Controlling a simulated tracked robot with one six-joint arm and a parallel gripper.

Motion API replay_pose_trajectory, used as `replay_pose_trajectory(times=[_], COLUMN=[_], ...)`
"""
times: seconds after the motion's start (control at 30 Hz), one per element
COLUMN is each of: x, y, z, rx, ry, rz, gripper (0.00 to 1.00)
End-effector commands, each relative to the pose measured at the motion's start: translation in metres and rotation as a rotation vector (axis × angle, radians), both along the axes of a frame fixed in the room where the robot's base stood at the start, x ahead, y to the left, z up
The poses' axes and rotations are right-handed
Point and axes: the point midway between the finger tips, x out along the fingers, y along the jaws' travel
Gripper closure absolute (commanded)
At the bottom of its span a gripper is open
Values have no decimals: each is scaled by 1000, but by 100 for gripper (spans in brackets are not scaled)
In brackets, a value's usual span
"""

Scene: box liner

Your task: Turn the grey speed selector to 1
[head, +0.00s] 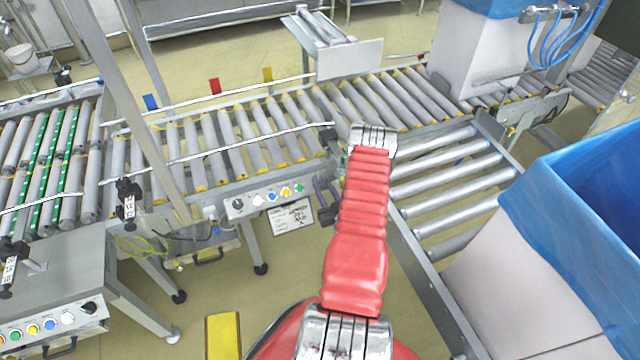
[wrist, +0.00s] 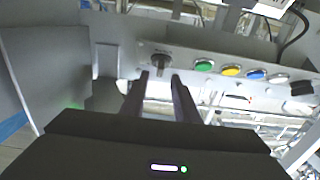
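The grey speed selector (wrist: 161,61) is a dark grey knob on the control panel, beside a green button, in the wrist view. My gripper (wrist: 160,79) is open, and its two dark fingers point at the selector, one toward each side of it. The fingertips look close to the knob; I cannot tell whether they touch it. The selector's setting is too small to read. In the head view my gripper (head: 326,196) is at the right end of the conveyor's control panel (head: 262,203), partly behind my red arm, and the selector is not clearly visible.
The panel also carries green (wrist: 204,66), yellow (wrist: 231,71), blue (wrist: 256,75) and white (wrist: 279,79) buttons and a black knob (wrist: 302,88). A sign (head: 292,218) hangs below it. A blue-lined box (head: 570,200) stands at the right.

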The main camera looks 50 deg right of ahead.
Motion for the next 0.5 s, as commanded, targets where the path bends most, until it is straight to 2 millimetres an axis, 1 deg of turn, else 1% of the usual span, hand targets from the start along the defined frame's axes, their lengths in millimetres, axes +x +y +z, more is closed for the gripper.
replay_pose_trajectory(times=[0.03,0.2,0.5], x=[7,20,24], y=[-3,-11,-14], z=[0,0,0], rx=[-1,0,1], ry=[0,1,1], rz=[2,1,0], gripper=[72,72,72])
